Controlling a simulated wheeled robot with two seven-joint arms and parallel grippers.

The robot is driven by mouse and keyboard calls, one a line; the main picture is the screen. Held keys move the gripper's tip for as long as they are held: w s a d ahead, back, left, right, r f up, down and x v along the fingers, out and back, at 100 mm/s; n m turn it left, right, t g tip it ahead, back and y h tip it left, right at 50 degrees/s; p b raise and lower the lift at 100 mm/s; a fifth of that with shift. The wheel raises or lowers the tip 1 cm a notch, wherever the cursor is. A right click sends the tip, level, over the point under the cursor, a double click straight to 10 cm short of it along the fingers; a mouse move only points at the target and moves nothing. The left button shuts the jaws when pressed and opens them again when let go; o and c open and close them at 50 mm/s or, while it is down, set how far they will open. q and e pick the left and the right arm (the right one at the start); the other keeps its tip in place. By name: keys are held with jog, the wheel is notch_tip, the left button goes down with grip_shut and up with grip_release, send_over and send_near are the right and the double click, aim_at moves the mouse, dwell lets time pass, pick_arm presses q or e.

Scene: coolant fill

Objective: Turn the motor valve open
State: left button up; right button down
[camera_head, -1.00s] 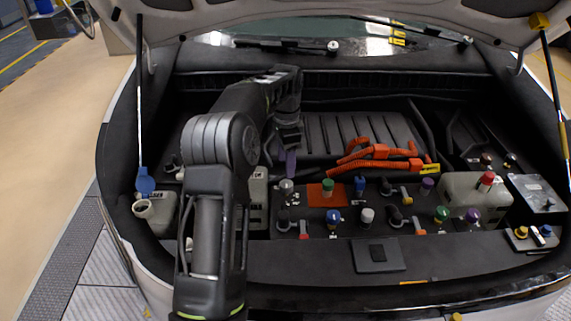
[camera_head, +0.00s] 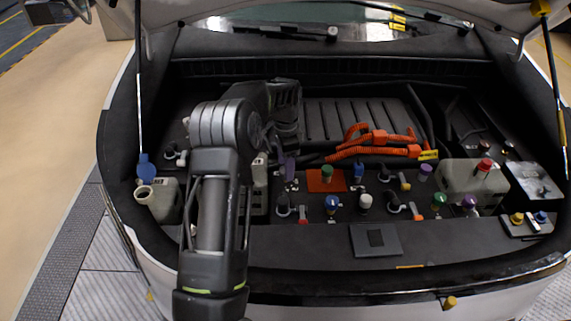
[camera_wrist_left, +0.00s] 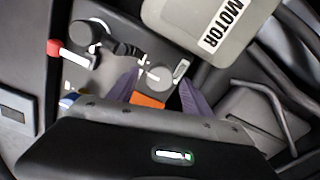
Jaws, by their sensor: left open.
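My left gripper (camera_head: 289,168) is open and empty, reaching down into the engine bay beside the grey tank. In the left wrist view its purple fingers (camera_wrist_left: 157,92) stand on either side of a grey round knob (camera_wrist_left: 161,76) with a small tag. I cannot tell whether they touch it. The tank (camera_wrist_left: 212,25) carries the label MOTOR. A dark knob (camera_wrist_left: 84,35) with a white, red-tipped lever (camera_wrist_left: 68,55) lies to the left. My left arm hides much of the tank in the head view. My right gripper is out of view.
Several coloured caps and valves stand close by, including a green cap (camera_head: 327,173) on an orange plate and a blue cap (camera_head: 332,203). Orange hoses (camera_head: 372,145) run behind them. A white tank (camera_head: 163,201) with a blue lid stands left. The hood (camera_head: 230,8) hangs above.

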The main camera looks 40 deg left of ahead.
pick_arm(q)
jog(key=shift+f, duration=0.4)
jog(key=shift+c, duration=0.6)
grip_shut()
